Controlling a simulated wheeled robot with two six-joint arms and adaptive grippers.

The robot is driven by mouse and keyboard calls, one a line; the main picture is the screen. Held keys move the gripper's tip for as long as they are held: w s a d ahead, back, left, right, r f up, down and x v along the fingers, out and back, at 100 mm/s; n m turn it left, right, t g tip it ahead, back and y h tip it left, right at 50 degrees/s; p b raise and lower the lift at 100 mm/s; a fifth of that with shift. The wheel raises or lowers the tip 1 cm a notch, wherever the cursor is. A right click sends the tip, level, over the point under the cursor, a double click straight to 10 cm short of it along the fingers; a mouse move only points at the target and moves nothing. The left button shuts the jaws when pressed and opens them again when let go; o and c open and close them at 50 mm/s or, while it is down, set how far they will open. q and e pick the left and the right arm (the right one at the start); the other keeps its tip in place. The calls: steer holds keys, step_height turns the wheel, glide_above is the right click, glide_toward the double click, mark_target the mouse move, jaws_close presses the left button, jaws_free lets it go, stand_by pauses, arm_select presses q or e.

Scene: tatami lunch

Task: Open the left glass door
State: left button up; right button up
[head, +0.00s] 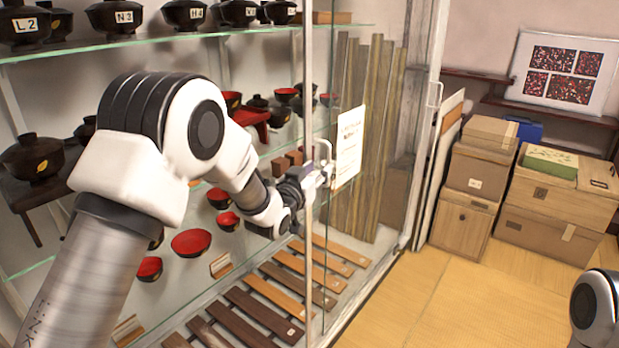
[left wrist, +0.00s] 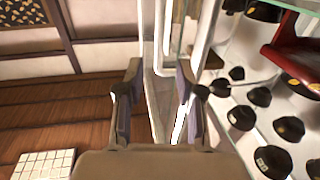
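The glass cabinet has a slim pale upright door edge (head: 307,80) in the middle of the head view. A pale bar handle (head: 326,150) stands beside it, partly hidden by my left gripper (head: 318,178). In the left wrist view my left gripper (left wrist: 157,100) has its two fingers apart. Pale handle bars (left wrist: 163,40) and the glass edge show between and beyond them; I cannot tell if they touch. How far the left door stands open is unclear. My right gripper is out of view; only part of my right arm shows at the lower right.
Shelves hold black lidded bowls (head: 115,17) and red bowls (head: 191,243). Wooden slats (head: 270,292) lie on the cabinet floor. A second handle (head: 433,97) is farther right. Boxes (head: 463,217) stand against the back wall. The tatami floor (head: 455,295) before them is clear.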

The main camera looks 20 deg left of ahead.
arm_select(q)
steer(key=s, duration=0.4)
steer(key=shift+s+a, duration=0.35)
steer(key=shift+s, duration=0.05)
steer(key=s+a+f+n+g+y+p, duration=0.1)
steer(key=s+f+g, duration=0.4)
steer(key=f, duration=1)
steer(key=s+a+f+g, duration=0.1)
steer(key=s+f+g, duration=0.1)
steer(key=s+f, duration=0.9)
steer(key=s+a+f+n+g+y, duration=0.1)
steer(key=s+f+g, duration=0.5)
steer(key=s+f, duration=0.95)
steer(key=s+g, duration=0.5)
steer(key=s, duration=0.8)
steer(key=shift+s+a+r+y+p, duration=0.3)
steer(key=shift+a+r+p, duration=0.1)
